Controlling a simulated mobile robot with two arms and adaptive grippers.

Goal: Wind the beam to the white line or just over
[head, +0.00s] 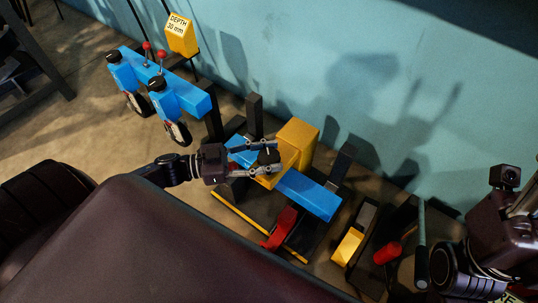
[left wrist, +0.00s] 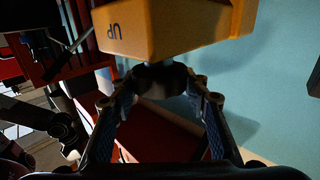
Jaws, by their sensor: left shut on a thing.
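A blue beam (head: 312,194) lies low by the wall, with a yellow box (head: 297,138) around its middle. My left gripper (head: 271,157) is shut on a dark round knob (head: 267,156) at the side of this box. In the left wrist view the knob (left wrist: 162,82) sits between the two fingers (left wrist: 155,100). A short grey shaft joins it to the yellow box (left wrist: 175,25), which bears the letters "UP" upside down. I cannot make out a white line in either view. My right arm (head: 500,235) shows at the right edge; its fingers cannot be made out.
A second blue beam (head: 190,97) with two black-capped units and red-topped levers stands at the back left. A yellow sign (head: 181,35) reads "DEPTH 30 mm". A red part (head: 280,229), a yellow block (head: 348,246) and a red cylinder (head: 387,253) are near the front. The teal wall closes the back.

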